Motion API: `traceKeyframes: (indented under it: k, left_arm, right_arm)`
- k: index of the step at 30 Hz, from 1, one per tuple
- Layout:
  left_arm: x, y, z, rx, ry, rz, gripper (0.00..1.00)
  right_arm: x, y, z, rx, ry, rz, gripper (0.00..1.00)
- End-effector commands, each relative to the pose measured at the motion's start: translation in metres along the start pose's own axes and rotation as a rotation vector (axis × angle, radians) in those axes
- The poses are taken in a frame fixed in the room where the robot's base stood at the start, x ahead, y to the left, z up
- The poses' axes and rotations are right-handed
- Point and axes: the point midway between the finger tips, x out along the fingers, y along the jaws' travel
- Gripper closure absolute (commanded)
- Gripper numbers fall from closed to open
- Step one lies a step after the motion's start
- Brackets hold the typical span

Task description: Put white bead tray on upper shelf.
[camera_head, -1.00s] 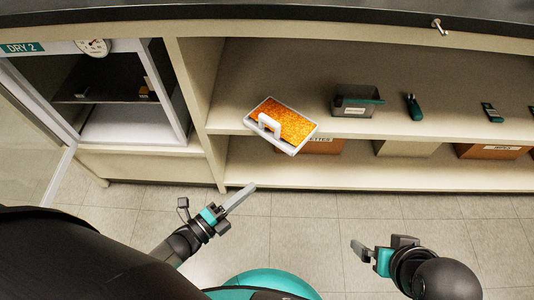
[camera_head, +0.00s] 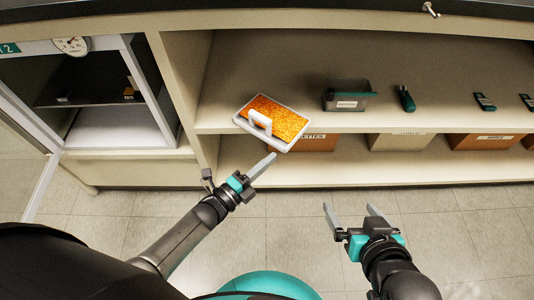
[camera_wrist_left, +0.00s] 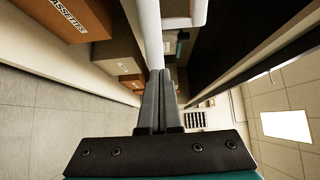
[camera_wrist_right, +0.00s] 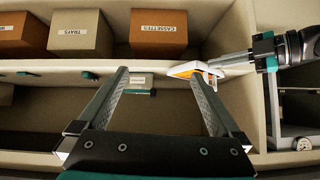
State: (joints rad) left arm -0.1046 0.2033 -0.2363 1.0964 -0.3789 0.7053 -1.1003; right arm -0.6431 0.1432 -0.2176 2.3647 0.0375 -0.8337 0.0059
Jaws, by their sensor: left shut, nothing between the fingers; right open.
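The white bead tray (camera_head: 290,146), filled with orange beads and with a white handle (camera_head: 260,121), lies at an angle at the left of the upper shelf (camera_head: 217,119). Its near corner sticks out past the shelf's front edge. My left gripper (camera_head: 272,156) is shut and empty, its tips just below and in front of the tray. The left wrist view shows a white part of the tray (camera_wrist_left: 151,32) close beyond the fingertips; contact is unclear. My right gripper (camera_head: 350,208) is open and empty, away from the shelf. The tray is partly visible in the right wrist view (camera_wrist_right: 196,71).
A grey bin (camera_head: 347,99), a green-handled tool (camera_head: 406,98) and small items stand further right on the upper shelf. Labelled boxes (camera_head: 399,142) fill the lower shelf. An open dry cabinet (camera_head: 107,100) is at left. Shelf behind the tray is clear.

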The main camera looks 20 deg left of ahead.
Motion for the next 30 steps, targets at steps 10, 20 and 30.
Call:
traceKeyframes:
  k: [10, 20, 30]
  left_arm:
    - [0.016, 0.001, 0.017, 0.0, 0.0, 0.0, 1.0]
    - [0.019, 0.0, 0.02, -0.001, -0.001, 0.002, 1.0]
    - [0.017, 0.0, 0.018, -0.001, -0.001, 0.001, 1.0]
  right_arm:
    - [0.008, -0.015, -0.009, 0.013, 0.149, -0.042, 0.0]
    - [0.008, -0.018, -0.012, 0.016, 0.184, -0.05, 0.0]
    - [0.007, -0.018, -0.011, 0.015, 0.17, -0.048, 0.0]
